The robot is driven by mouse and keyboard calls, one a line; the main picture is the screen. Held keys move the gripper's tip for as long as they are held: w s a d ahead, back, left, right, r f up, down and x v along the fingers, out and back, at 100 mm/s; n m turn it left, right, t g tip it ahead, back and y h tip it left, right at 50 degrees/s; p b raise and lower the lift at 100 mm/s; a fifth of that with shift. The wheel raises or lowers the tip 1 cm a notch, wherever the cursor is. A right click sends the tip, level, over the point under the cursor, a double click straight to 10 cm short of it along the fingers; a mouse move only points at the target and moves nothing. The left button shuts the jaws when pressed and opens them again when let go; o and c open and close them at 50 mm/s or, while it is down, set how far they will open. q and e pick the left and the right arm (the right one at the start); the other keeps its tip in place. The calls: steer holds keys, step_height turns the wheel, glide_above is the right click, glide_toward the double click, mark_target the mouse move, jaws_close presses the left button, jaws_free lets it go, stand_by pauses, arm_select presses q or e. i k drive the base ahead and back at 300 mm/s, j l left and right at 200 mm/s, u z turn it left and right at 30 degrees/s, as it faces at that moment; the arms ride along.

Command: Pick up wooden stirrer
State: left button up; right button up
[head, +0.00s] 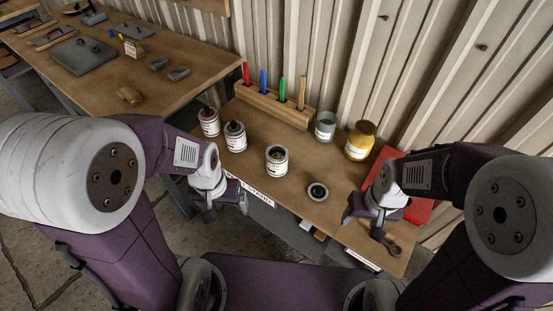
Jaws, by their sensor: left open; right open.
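A slim brown stick that looks like the wooden stirrer (302,93) stands upright in the right end of a wooden rack (272,106) at the back of the table. Red, blue and green sticks stand in the same rack to its left. My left gripper (226,207) is open and empty at the front edge of the table, well in front of the rack. My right gripper (362,224) is open and empty over the right front part of the table, also apart from the stirrer.
Several labelled cans, including an open one (277,160), stand in front of the rack. A grey-green jar (325,125) and a yellow jar (360,140) stand to its right. A small round tin (317,192) sits near the front. A ribbed wall (340,50) rises behind.

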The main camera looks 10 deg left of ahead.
mark_target(303, 79)
steer(key=i+j+z, duration=0.25)
steer(key=j, duration=0.4)
steer(key=i+j+z, duration=0.1)
steer(key=i+j, duration=0.15)
steer(key=i+j+z, duration=0.1)
steer(key=j, duration=0.4)
steer(key=i+j+z, duration=0.15)
steer(key=j, duration=0.2)
